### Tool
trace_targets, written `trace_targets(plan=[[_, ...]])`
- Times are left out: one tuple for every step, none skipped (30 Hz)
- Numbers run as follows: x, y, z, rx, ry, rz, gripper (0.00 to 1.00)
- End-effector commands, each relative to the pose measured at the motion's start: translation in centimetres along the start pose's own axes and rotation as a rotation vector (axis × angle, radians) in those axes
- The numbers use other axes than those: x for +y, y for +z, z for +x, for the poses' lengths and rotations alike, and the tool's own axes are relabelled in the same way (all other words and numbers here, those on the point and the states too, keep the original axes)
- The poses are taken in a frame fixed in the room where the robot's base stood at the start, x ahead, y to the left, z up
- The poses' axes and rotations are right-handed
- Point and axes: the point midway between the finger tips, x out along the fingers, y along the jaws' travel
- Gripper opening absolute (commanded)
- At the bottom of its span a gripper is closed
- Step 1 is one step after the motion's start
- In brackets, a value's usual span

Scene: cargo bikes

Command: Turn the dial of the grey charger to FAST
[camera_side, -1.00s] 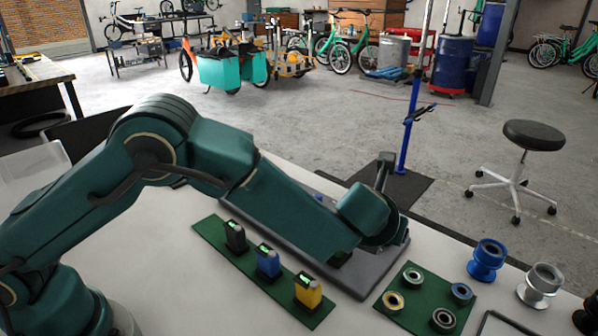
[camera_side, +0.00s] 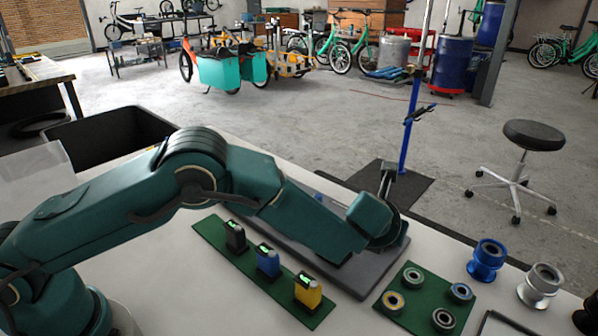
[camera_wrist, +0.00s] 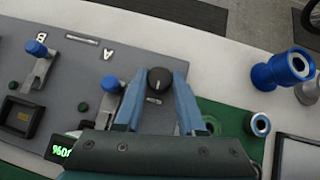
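A round black dial (camera_wrist: 160,79) sits on the grey panel (camera_wrist: 95,68), near its right edge in the wrist view. A pale mark shows on the dial. A small label below the dial is too small to read. My gripper (camera_wrist: 157,84) is open, with one blue finger to each side of the dial; I cannot tell whether either touches it. In the side view the grey panel (camera_side: 375,275) lies on the table under my wrist, which hides the dial and fingers. The word FAST is not legible.
Blue-knobbed levers (camera_wrist: 36,48) and a black box (camera_wrist: 20,116) stand on the panel. Black, blue (camera_side: 268,262) and yellow battery packs stand on a green mat to the left. A green mat with several rings (camera_side: 428,290) and blue spool (camera_side: 487,260) lie right.

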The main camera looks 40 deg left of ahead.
Motion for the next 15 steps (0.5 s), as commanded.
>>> trace_targets(plan=[[-0.02,0.01,-0.02,0.000,-0.001,0.000,0.00],[-0.02,0.01,-0.02,0.000,-0.001,0.000,0.00],[-0.01,0.03,-0.02,-0.001,-0.002,0.001,0.00],[0.01,0.07,-0.01,-0.002,-0.004,0.003,0.00],[0.02,0.13,0.00,-0.003,-0.008,0.008,0.00],[0.08,0.19,0.03,-0.004,-0.015,0.015,0.00],[0.13,0.28,0.05,-0.007,-0.022,0.023,0.00],[0.16,0.35,0.06,-0.008,-0.031,0.030,0.00],[0.19,0.43,0.04,-0.011,-0.045,0.045,0.00],[0.22,0.45,0.04,-0.011,-0.057,0.056,0.00],[0.27,0.48,0.05,-0.011,-0.068,0.068,0.00],[0.28,0.46,0.04,-0.010,-0.083,0.082,0.00],[0.28,0.50,0.03,-0.011,-0.095,0.091,0.00],[0.31,0.53,0.03,-0.011,-0.105,0.102,0.00],[0.27,0.55,0.03,-0.012,-0.119,0.114,0.00]])
